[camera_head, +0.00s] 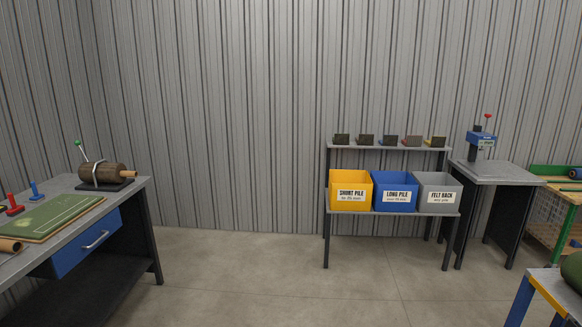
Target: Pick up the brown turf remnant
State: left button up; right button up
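A dark brown roll with a tan core end (102,173) lies in a black holder with a metal strap and a green-knobbed lever on the left bench. It looks like brown turf, but I cannot tell if it is the remnant. Part of another roll with a tan end (10,246) shows at the left edge of the same bench. Neither of my grippers is in view.
The left workbench (137,184) holds a green mat (50,215) and has a blue drawer. A rack holds yellow (351,206), blue (394,207) and grey bins (437,208). A press (481,140) stands on a table to the right. The middle floor is clear.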

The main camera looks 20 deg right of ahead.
aim_at(366, 139)
jog(key=i+l+z, duration=0.1)
jog(key=i+z, duration=0.2)
jog(key=i, duration=0.6)
jog(key=i+j+z, duration=0.15)
jog(key=i+z, duration=0.15)
jog(key=i, duration=1.4)
jog(key=i+z, duration=0.1)
jog(key=i, duration=0.75)
jog(key=i+j+z, duration=0.1)
jog(key=i, duration=0.75)
